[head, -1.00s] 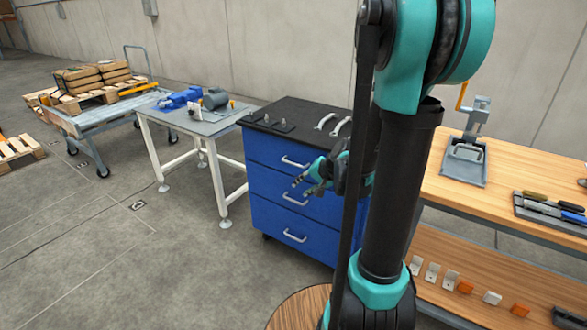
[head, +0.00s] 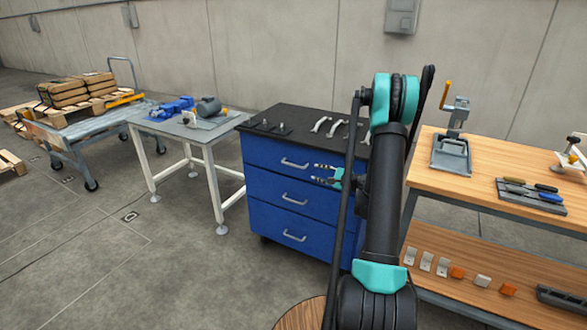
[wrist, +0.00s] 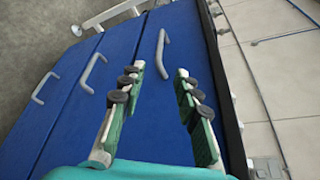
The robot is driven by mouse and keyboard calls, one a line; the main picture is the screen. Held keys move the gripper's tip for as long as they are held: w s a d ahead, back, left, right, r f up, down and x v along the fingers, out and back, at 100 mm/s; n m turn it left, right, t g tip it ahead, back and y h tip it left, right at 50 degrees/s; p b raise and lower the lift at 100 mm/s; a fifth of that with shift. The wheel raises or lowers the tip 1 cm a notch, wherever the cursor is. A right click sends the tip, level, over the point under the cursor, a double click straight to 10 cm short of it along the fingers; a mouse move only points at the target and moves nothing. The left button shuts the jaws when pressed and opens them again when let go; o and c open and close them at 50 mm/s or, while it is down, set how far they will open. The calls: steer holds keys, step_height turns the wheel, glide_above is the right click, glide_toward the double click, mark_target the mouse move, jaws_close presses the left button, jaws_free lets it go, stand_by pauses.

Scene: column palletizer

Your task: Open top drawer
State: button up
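The blue drawer cabinet (head: 262,178) has a black top and three drawers, all shut, each with a silver bar handle. The top drawer's handle (head: 295,164) is left of my gripper (head: 325,174) in the head view. In the wrist view the top handle (wrist: 163,54) lies ahead of the fingertips, slightly left of the gap between them. My gripper (wrist: 163,74) is open and empty, its two green-padded fingers apart. It does not appear to touch the handle. The middle handle (wrist: 92,73) and bottom handle (wrist: 44,88) are further left in the wrist view.
Loose handles (head: 321,124) and small fittings lie on the cabinet top. A white-legged table (head: 172,133) stands left of the cabinet. A wooden workbench (head: 480,182) with tools stands right. The floor before the cabinet's left side is clear.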

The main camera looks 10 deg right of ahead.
mark_target(296, 166)
steer(key=x, duration=1.7)
steer(key=shift+w, duration=0.2)
steer(key=shift+c, duration=0.4)
jaws_close()
